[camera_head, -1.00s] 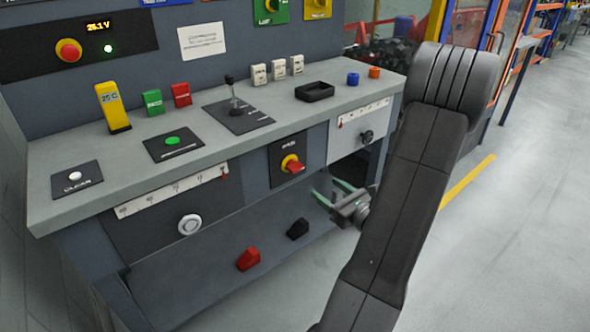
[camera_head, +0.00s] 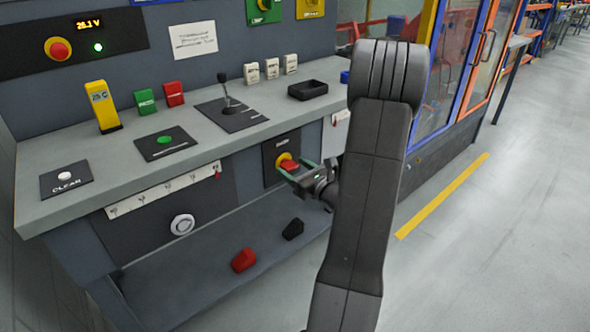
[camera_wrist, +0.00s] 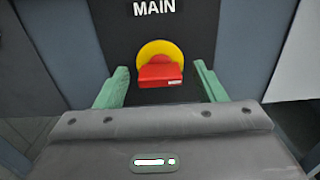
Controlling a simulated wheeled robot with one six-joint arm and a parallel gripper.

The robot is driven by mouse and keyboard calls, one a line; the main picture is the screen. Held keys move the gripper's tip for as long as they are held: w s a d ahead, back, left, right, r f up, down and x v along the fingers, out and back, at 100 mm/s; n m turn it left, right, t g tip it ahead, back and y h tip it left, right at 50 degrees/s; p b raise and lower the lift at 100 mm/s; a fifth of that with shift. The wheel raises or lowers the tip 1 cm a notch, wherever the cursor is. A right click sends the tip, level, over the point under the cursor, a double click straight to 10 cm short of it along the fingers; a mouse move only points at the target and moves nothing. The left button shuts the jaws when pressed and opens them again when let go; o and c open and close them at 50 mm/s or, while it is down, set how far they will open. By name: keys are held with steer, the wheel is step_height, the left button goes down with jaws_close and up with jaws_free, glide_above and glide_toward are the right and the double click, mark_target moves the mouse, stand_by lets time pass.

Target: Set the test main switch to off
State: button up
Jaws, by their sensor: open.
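The main switch is a red knob (camera_head: 288,165) on a yellow disc, set on a dark panel on the front of the bench. In the wrist view the red handle (camera_wrist: 160,75) stands in front of the yellow disc (camera_wrist: 160,50), below the label MAIN (camera_wrist: 154,8). My gripper (camera_head: 297,170) is close in front of the knob. Its green fingers are apart, one on each side of the red handle in the wrist view (camera_wrist: 159,88), with a gap on both sides. The gripper is empty.
The grey bench top (camera_head: 60,212) overhangs the switch panel. A white dial (camera_head: 182,224) and a slider scale (camera_head: 160,192) are to the left. A red block (camera_head: 244,260) and a black block (camera_head: 293,229) lie on the lower shelf. Open floor lies right.

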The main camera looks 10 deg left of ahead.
steer(key=c, duration=1)
